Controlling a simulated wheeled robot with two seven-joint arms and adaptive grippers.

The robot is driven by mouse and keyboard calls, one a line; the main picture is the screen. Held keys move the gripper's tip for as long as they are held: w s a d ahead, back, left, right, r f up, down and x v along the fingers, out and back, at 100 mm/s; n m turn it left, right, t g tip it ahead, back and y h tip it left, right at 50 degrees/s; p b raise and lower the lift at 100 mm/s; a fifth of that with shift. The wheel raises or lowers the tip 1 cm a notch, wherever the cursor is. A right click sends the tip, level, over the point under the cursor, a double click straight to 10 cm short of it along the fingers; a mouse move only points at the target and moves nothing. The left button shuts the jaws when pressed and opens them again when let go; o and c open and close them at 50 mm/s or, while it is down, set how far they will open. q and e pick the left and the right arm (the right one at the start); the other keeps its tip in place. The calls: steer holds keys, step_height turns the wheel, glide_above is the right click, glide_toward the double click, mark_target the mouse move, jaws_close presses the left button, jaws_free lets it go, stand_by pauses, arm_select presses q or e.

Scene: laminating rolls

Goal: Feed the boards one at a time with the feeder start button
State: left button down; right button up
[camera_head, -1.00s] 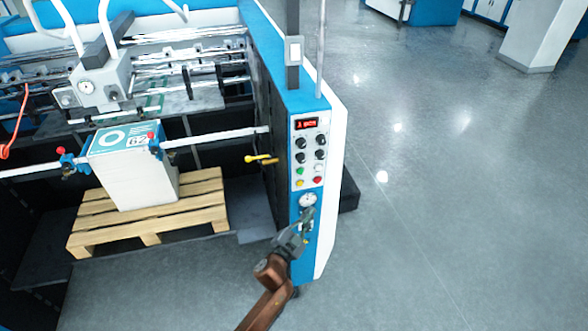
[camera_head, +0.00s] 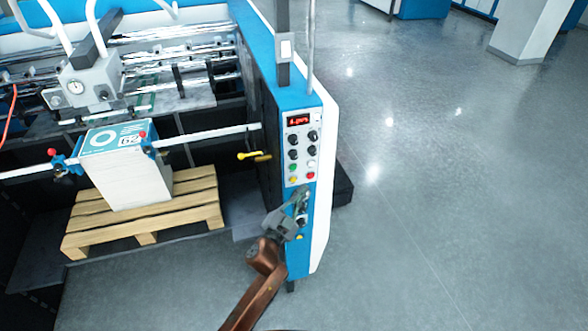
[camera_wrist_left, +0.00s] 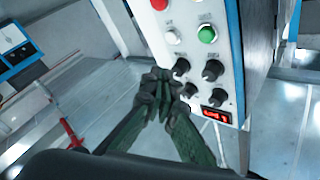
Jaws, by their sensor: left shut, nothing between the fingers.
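The control panel (camera_head: 302,150) on the machine's blue side post carries a red-lit display, black knobs and small coloured buttons. A green button (camera_head: 292,168) sits low on it; the green button also shows in the left wrist view (camera_wrist_left: 207,34), where the panel appears upside down. My left gripper (camera_head: 304,193) is shut and empty, just below the buttons, covering part of the post. In the left wrist view its fingertips (camera_wrist_left: 163,82) overlap the panel's edge near the knobs; contact cannot be told. The boards (camera_head: 128,180) form a squared white stack with a printed top. My right gripper is not in view.
The stack stands on a wooden pallet (camera_head: 150,230) under the machine's rollers. A yellow-handled lever (camera_head: 254,156) sticks out left of the post. A red button (camera_head: 310,176) is close to the green one. The grey floor (camera_head: 450,200) at right is open.

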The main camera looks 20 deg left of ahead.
mark_target(293, 167)
arm_select(q)
steer(key=shift+w+a+b, duration=0.2)
steer(key=shift+w+a, duration=0.5)
steer(key=shift+w, duration=0.35)
steer(key=shift+w+a+b, duration=0.15)
steer(key=shift+w+a, duration=0.55)
steer(key=shift+w, duration=0.3)
steer(key=shift+w+a+b, duration=0.2)
steer(key=shift+w+a, duration=0.5)
steer(key=shift+w, duration=0.35)
steer(key=shift+w+a, duration=0.25)
steer(key=shift+w, duration=0.05)
steer(key=shift+w+a, duration=0.25)
steer(key=shift+w, duration=0.1)
steer(key=shift+s, duration=0.1)
steer(key=shift+s+d, duration=0.5)
steer(key=shift+s, duration=0.1)
